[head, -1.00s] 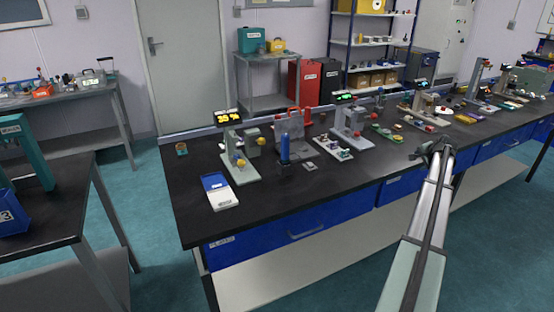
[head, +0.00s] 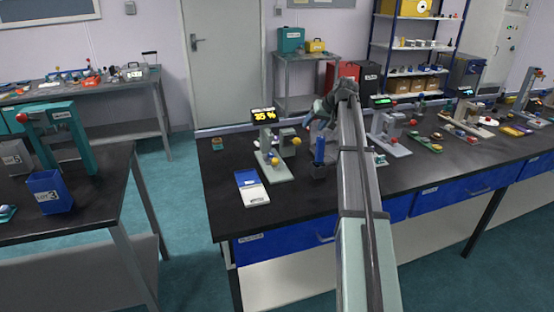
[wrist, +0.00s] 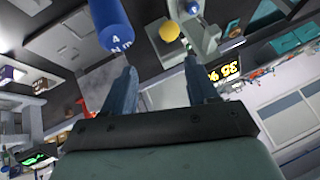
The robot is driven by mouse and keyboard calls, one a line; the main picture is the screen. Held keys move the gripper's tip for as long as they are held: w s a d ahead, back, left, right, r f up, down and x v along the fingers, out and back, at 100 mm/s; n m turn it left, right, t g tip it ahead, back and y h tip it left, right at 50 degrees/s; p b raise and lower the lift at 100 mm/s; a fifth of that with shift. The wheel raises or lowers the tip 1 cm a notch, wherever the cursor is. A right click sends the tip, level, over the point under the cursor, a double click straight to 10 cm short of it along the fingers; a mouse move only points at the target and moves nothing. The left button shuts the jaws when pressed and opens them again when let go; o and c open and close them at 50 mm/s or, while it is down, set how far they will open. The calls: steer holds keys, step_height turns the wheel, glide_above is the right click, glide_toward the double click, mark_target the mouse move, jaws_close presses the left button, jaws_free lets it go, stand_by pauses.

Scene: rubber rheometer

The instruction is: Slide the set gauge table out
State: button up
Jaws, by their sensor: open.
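No part is clearly marked as the set gauge table, so I cannot tell which one it is. A pale green instrument (head: 275,167) with yellow knobs and a lit yellow display (head: 265,115) stands on the black bench. My gripper (head: 322,108) is above the bench, over the blue cylinder and to the right of this instrument, and hides part of the grey unit behind. In the wrist view, my gripper (wrist: 160,75) has its fingers apart with nothing between them. A yellow knob (wrist: 168,31) and the display (wrist: 223,72) show beyond the fingertips.
A blue cylinder (head: 319,146) stands upright in a dark holder; the wrist view shows it marked "4 N m" (wrist: 110,27). A blue-and-white pad (head: 251,188) lies at the bench's front left. More instruments (head: 390,133) line the bench to the right. The front left bench top is mostly clear.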

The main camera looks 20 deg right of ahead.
mark_target(276, 160)
steer(key=a+f+n+g+h, duration=0.1)
steer(key=a+f+n, duration=0.1)
steer(key=a, duration=0.4)
steer(key=a+f+n+g, duration=0.1)
steer(key=a+n+g, duration=0.15)
steer(key=a, duration=0.35)
steer(key=shift+t, duration=0.35)
steer(key=x, duration=1.3)
steer(key=shift+w+d+f, duration=0.15)
steer(key=shift+d+f, duration=0.1)
jaws_close()
